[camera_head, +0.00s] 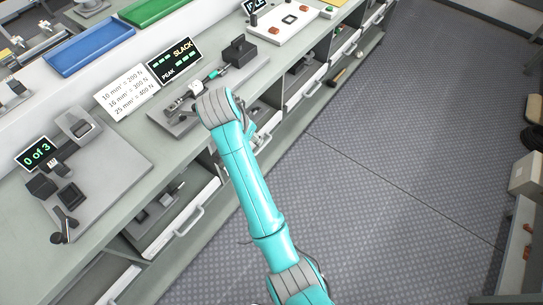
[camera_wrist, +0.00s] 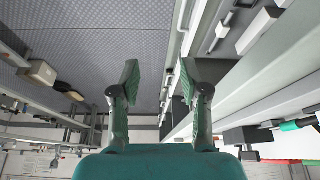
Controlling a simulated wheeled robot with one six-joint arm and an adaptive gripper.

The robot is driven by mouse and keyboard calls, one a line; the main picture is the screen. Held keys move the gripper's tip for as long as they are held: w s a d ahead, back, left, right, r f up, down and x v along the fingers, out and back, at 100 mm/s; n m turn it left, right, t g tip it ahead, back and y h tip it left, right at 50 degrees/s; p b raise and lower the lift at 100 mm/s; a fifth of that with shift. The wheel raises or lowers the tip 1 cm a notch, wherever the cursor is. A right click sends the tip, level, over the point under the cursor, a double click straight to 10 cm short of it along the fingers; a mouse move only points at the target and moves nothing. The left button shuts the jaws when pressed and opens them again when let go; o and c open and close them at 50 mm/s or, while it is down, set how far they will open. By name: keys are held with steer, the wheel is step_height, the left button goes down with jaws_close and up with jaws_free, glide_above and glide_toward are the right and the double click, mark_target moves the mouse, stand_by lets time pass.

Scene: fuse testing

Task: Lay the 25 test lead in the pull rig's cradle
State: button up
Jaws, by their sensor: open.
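My gripper (camera_wrist: 160,82) is open in the wrist view, with nothing between its fingers. It points past the bench edge, with floor beyond the fingertips. In the head view my arm mostly hides it. The pull rig (camera_head: 173,124) is on the bench just left of my arm's wrist, partly hidden by it. A thin dark piece with a green part (camera_head: 217,73) lies along the rig; I cannot tell if it is the 25 test lead or how it sits to the cradle.
A display reading SLACK and PEAK (camera_head: 174,61) and a force card (camera_head: 127,92) stand behind the rig. A "0 of 3" display (camera_head: 36,154) stands by the left board (camera_head: 108,160). Open drawers (camera_head: 180,222) lie below the bench.

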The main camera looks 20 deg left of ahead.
steer(key=s+d+f, duration=0.1)
steer(key=d+f, duration=0.5)
steer(key=shift+s+d+f+n, duration=0.15)
steer(key=shift+d+f+n, duration=0.15)
steer(key=shift+d, duration=0.05)
steer(key=s+d+f+n+t+y, duration=0.2)
steer(key=s+d+f, duration=0.4)
steer(key=d+f, duration=0.5)
steer(key=s+d+f+t, duration=0.1)
steer(key=s+d+t, duration=0.1)
steer(key=s+d, duration=0.75)
steer(key=s+d+r+n+t+y, duration=0.1)
steer(key=s+d+r+t, duration=0.35)
steer(key=s, duration=0.85)
steer(key=s+d+r+t, duration=0.1)
steer(key=s+d+r, duration=0.1)
steer(key=s+r, duration=0.3)
steer(key=s+d+r+t+h, duration=0.1)
steer(key=s+r, duration=0.4)
steer(key=r, duration=0.6)
steer(key=shift+s+d+r+h, duration=0.3)
steer(key=shift+s+d+r, duration=0.1)
steer(key=shift+d, duration=0.45)
